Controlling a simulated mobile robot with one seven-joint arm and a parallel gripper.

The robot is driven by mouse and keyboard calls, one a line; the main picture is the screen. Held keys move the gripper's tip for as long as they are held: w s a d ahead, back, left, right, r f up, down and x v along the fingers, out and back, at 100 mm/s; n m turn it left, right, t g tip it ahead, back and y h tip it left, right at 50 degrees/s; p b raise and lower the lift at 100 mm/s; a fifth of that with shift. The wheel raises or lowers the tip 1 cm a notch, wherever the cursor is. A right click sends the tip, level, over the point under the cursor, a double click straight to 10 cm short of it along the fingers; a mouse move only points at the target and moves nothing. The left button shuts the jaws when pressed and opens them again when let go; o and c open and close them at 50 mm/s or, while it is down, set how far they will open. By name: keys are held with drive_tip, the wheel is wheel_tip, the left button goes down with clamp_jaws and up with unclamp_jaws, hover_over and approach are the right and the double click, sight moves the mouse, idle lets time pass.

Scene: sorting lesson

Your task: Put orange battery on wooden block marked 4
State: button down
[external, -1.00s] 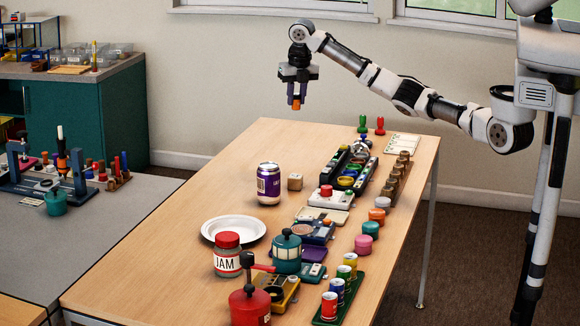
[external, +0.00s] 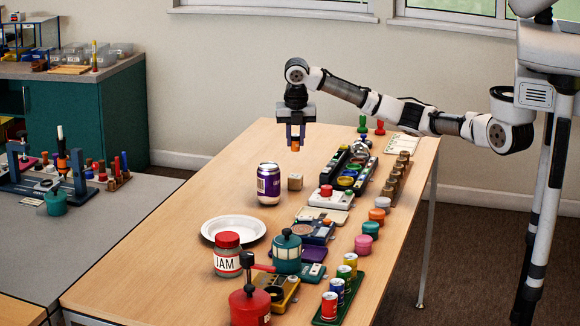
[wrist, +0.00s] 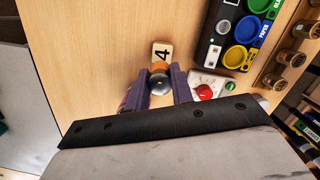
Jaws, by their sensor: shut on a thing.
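My gripper (external: 295,143) is shut on the orange battery (external: 295,147) and holds it in the air above the table. In the wrist view the battery (wrist: 159,79) sits between the purple fingers (wrist: 160,92), its round grey end towards the camera and a little orange showing. The wooden block marked 4 (external: 295,181) stands on the table below the gripper, beside the purple can. In the wrist view the block (wrist: 162,49) shows its 4 just beyond the battery, which partly covers its near edge.
A purple can (external: 268,184) stands just left of the block. A device with a red knob (external: 327,191) and a black tray with coloured cups (external: 347,172) are to the right. A white plate (external: 233,229) and jam jar (external: 227,255) are nearer. The table's far left is clear.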

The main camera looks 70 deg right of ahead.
sight(296, 137)
drive_tip(key=shift+f+p, duration=0.4)
drive_tip(key=shift+f, duration=3.4)
drive_tip(key=c, duration=1.2)
unclamp_jaws()
drive_tip(key=shift+f, duration=0.15)
drive_tip(key=r, duration=0.4)
drive_tip(key=a+r, duration=0.1)
drive_tip(key=r, duration=0.7)
drive_tip(key=shift+s+a+r+b, duration=0.15)
drive_tip(key=shift+s+a+b, duration=0.15)
drive_tip(key=shift+s+b, duration=0.1)
